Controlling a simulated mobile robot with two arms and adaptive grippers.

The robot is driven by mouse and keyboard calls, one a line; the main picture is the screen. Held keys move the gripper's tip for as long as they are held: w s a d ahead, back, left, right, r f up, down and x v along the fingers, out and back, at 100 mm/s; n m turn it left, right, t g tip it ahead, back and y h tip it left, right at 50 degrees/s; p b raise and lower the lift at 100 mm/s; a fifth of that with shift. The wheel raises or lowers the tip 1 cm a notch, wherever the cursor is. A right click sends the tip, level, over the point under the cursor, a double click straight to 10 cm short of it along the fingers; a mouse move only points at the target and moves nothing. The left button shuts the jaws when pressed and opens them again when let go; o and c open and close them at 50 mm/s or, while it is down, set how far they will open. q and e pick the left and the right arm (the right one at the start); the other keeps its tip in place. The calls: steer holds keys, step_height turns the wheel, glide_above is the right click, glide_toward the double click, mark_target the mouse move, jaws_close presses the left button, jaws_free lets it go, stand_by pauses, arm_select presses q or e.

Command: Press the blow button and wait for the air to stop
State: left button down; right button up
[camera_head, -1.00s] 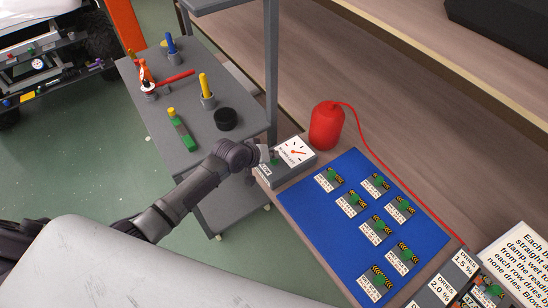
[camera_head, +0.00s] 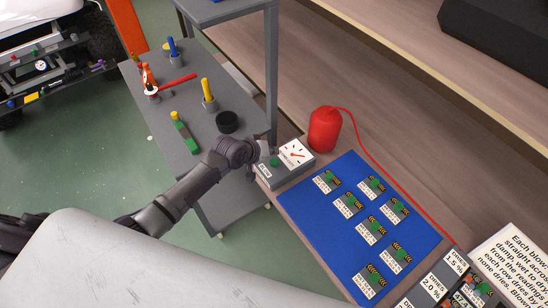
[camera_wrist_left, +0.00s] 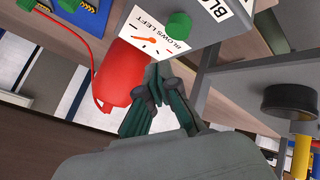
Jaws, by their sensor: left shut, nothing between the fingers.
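The blow box (camera_head: 272,177) is a grey box at the front edge of the workbench, with a "BLOW" label. Its green blow button (camera_head: 273,161) stands uncovered beside a white "BLOWS LEFT" dial (camera_head: 296,153) with a red pointer. My left gripper (camera_head: 252,152) is just left of the box, shut and empty, apart from the button in the head view. In the left wrist view, the green button (camera_wrist_left: 178,26) and dial (camera_wrist_left: 147,38) are beyond my shut fingers (camera_wrist_left: 157,72). Whether air is blowing cannot be seen. My right gripper is out of view.
A red canister (camera_head: 324,130) with a red hose stands behind the box. A blue mat (camera_head: 330,222) holds several labelled cards with green pieces. A grey cart (camera_head: 155,117) with coloured tools stands left of the bench.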

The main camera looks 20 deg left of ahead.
arm_select(q)
steer(key=shift+r+p, duration=1.05)
steer(key=shift+r, duration=0.35)
steer(key=shift+f, duration=0.1)
steer(key=shift+s, duration=0.1)
